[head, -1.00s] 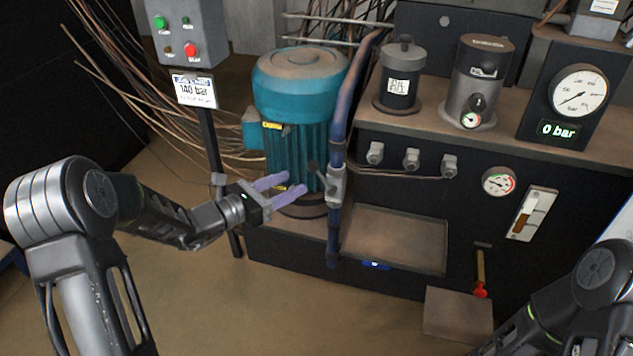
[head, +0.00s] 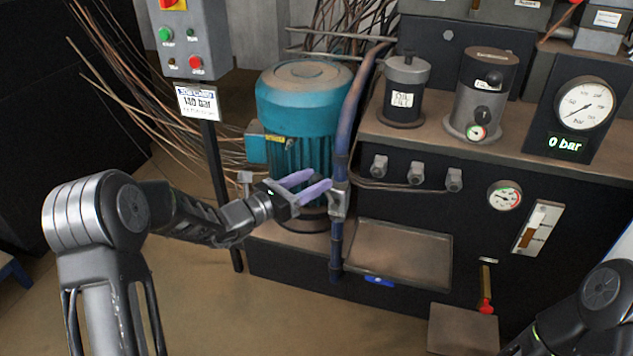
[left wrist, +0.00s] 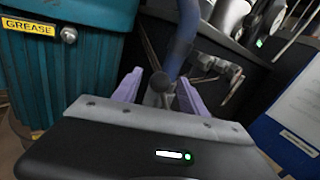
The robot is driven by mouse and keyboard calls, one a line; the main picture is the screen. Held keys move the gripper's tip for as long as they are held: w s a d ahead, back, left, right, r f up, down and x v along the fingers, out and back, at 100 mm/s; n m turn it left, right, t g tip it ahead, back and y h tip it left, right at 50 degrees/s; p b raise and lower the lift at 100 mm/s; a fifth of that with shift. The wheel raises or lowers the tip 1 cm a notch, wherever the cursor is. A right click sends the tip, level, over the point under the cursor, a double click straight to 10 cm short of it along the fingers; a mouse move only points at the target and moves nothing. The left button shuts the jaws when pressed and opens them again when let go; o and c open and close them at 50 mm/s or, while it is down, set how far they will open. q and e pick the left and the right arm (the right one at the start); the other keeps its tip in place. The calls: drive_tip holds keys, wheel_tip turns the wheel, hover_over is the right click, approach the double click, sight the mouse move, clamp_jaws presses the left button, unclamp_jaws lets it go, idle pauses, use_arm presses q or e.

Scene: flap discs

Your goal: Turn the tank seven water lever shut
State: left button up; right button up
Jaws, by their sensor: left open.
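The water lever shows in the left wrist view as a dark grey handle with a round end (left wrist: 159,83). It stands between the two lilac fingers of my left gripper (left wrist: 158,92), with a finger on either side; contact cannot be made out. The grey valve body (head: 338,201) sits on the vertical blue pipe (head: 346,145), right of the teal motor (head: 303,105). In the head view my left gripper (head: 322,179) is open at the valve, its fingers hiding most of the lever. My right arm shows at the lower right; its gripper is out of view.
The dark tank front with three grey fittings (head: 415,172) and a shallow tray (head: 400,250) lies right of the pipe. A gauge reading 0 bar (head: 568,105) stands on top. A post with a control box (head: 190,40) stands left of the motor.

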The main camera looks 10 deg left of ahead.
use_arm(q)
drive_tip(key=shift+x, duration=0.75)
clamp_jaws()
idle(0.9)
